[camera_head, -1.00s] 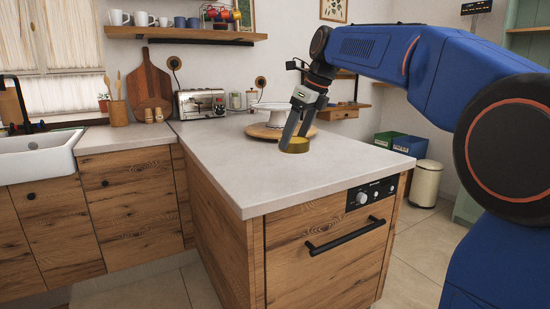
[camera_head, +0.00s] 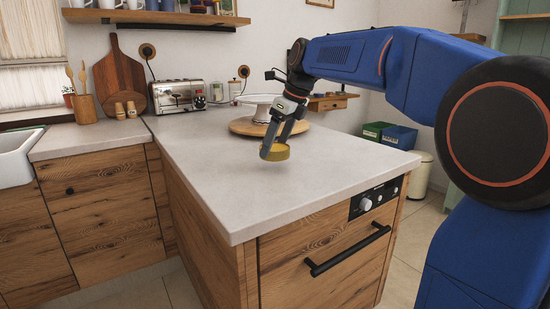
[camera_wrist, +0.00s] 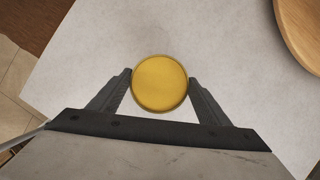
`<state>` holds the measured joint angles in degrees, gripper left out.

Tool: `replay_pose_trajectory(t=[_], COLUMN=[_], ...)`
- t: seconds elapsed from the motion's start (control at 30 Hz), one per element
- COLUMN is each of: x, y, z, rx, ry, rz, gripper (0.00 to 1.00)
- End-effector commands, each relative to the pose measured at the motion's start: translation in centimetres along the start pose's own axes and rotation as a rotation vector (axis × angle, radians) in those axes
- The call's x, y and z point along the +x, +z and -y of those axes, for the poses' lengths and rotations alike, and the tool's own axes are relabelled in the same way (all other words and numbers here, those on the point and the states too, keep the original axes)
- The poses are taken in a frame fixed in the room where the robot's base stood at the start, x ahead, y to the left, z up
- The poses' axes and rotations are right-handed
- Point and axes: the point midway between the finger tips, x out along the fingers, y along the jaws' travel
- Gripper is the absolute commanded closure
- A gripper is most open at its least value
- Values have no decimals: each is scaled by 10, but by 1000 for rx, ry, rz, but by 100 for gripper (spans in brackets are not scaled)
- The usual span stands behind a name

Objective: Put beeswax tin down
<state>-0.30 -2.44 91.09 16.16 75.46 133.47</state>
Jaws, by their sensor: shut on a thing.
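The beeswax tin (camera_head: 276,153) is a round, flat, golden-yellow tin. My gripper (camera_head: 277,148) is shut on it over the pale countertop (camera_head: 215,175). In the wrist view the tin (camera_wrist: 159,83) sits between the two dark fingertips of my gripper (camera_wrist: 160,88), with its round top facing the camera. The countertop (camera_wrist: 90,60) shows below it. In the head view the tin looks slightly tilted and seems to be a little above the counter; the exact gap is hard to tell.
A round wooden board (camera_head: 243,127) with a white cake stand (camera_head: 257,101) stands behind my gripper; the board's edge (camera_wrist: 300,30) shows at the wrist view's upper right. A toaster (camera_head: 180,95) stands at the back. The counter's front and left are clear.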

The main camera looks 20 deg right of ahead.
Motion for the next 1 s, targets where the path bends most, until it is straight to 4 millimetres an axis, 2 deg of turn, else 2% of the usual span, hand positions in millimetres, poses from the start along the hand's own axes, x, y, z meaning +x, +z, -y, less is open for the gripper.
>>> replay_pose_trajectory(t=[0.17, 0.4, 0.8, 0.83, 0.9, 1.0], x=[10, 37, 41, 42, 41, 41], y=[-5, -16, -17, -17, -17, -17], z=[0, 0, 0, 0, 0, 0], rx=[0, 0, 0, 0, 0, 0], ry=[1, 0, 0, 0, 0, 0], rz=[0, 0, 1, 0, 0, 0], gripper=[74, 74, 74, 22, 11, 11])
